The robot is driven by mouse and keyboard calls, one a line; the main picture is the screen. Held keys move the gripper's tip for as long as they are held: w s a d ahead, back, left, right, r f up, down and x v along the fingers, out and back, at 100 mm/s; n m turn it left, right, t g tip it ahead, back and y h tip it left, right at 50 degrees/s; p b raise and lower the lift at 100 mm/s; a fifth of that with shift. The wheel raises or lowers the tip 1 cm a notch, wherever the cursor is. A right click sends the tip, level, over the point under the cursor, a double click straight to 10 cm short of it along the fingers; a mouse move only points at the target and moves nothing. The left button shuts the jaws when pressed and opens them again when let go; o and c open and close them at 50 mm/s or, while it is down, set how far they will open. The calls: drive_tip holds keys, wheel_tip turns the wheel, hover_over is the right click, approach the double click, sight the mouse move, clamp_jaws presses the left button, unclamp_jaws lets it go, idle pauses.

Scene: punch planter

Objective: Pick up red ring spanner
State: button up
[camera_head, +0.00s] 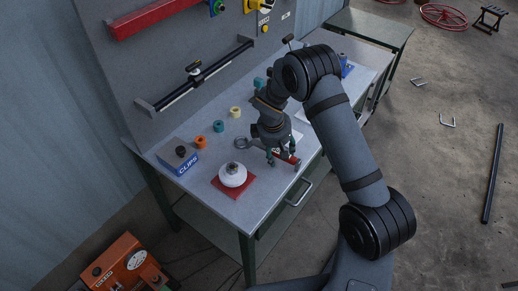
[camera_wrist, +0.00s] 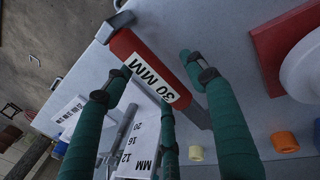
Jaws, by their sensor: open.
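The red spanner (camera_head: 288,158) lies on the grey workbench top near its front edge, partly hidden by my gripper in the head view. In the wrist view the red spanner (camera_wrist: 125,45) has a white "30 MM" label and grey metal showing at both ends. My gripper (camera_head: 284,160) is right over it, pointing down. In the wrist view my gripper (camera_wrist: 155,80) has its green fingers spread apart, with the spanner's red body running between them. The fingers look empty; I cannot tell whether any touches the spanner.
A white round object (camera_head: 232,174) stands on a red plate (camera_head: 221,189) to the left. A blue CLIPS box (camera_head: 178,162) and orange, teal and yellow rings (camera_head: 235,112) sit behind. In the wrist view a white label sheet (camera_wrist: 143,128) and a grey tool (camera_wrist: 122,132) lie close by.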

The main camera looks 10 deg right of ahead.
drive_tip(key=shift+c, duration=1.1)
drive_tip(key=c, duration=1.1)
clamp_jaws()
